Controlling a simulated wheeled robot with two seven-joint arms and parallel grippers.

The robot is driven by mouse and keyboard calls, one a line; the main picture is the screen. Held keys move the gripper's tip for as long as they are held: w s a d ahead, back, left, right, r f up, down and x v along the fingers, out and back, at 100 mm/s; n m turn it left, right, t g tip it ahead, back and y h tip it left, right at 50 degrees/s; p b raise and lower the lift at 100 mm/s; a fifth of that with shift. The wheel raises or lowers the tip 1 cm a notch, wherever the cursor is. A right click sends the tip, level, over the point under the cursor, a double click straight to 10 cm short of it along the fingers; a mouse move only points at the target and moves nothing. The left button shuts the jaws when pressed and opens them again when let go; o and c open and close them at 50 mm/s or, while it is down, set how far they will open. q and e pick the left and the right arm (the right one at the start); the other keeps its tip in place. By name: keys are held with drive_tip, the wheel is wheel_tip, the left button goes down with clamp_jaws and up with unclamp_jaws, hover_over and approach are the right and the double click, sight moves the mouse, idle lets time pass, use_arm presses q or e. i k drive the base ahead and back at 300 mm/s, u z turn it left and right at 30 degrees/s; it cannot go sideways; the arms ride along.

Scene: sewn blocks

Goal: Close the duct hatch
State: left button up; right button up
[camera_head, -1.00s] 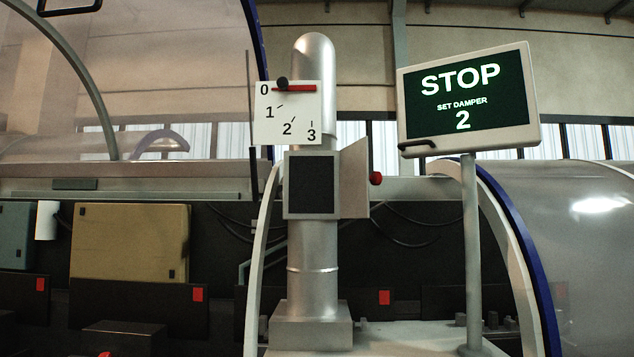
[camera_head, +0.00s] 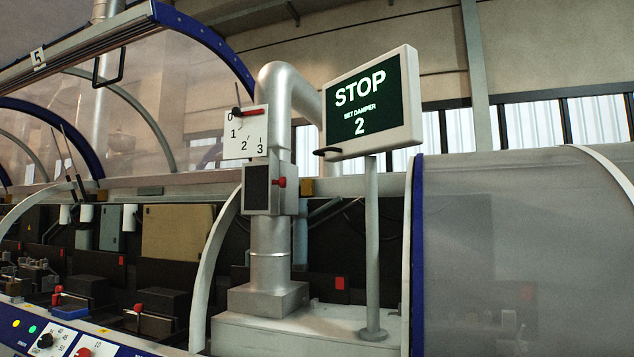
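The duct (camera_head: 270,235) is a silver vertical pipe with an elbow at its top, standing on a grey base left of the picture's middle. A grey box on its front has a dark square opening (camera_head: 257,188). The hatch door (camera_head: 289,190) stands open at the right side of this opening and is seen at a steep slant. Its red knob (camera_head: 280,182) shows in front of it. The damper dial (camera_head: 246,133) above has its red pointer at 0. Neither of my grippers is in view.
A sign (camera_head: 372,104) reading STOP, SET DAMPER 2 stands on a post right of the duct. A clear curved cover with a blue edge (camera_head: 419,250) is at the right. A raised clear cover (camera_head: 150,80) is at the upper left. A control panel (camera_head: 60,342) is at the lower left.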

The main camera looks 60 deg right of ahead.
sight(275, 181)
drive_tip(key=z, duration=1.3)
